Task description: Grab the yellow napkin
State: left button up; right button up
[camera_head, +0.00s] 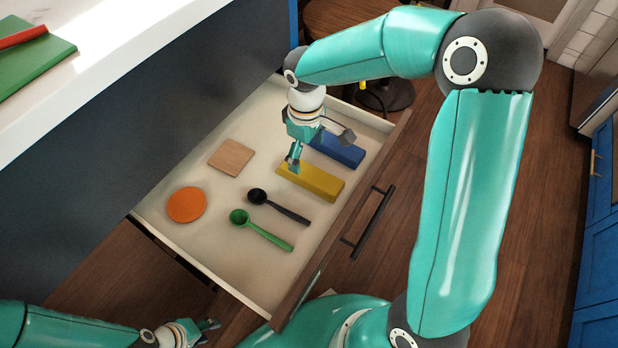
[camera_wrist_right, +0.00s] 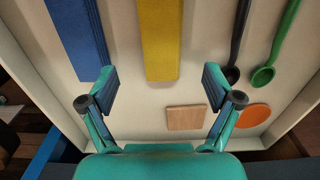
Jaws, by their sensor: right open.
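The yellow napkin (camera_head: 312,182) is a folded, long block lying in the open drawer. My right gripper (camera_head: 320,151) is over the drawer, open and empty. In the head view one finger overlaps the napkin's far end; I cannot tell whether it touches. In the right wrist view the napkin (camera_wrist_right: 161,42) lies ahead, in line with the gap between the open fingers (camera_wrist_right: 160,90). My left gripper (camera_head: 205,331) is at the bottom left, outside the drawer, too small to tell whether it is open.
A blue napkin (camera_head: 338,149) lies beside the yellow one. The drawer also holds a black spoon (camera_head: 278,206), a green spoon (camera_head: 262,231), a wooden square (camera_head: 231,157) and an orange disc (camera_head: 186,204). The drawer front (camera_head: 345,218) has a dark handle.

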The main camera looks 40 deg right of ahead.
aim_at(307, 174)
jog(key=f, duration=0.2)
jog(key=f+b, duration=0.1)
jog(key=f, duration=0.4)
jog(key=shift+s+a+f, duration=0.1)
jog(key=shift+s+f, duration=0.1)
jog(key=shift+s, duration=0.1)
jog(key=c, duration=1.2)
jog(key=shift+r, duration=0.2)
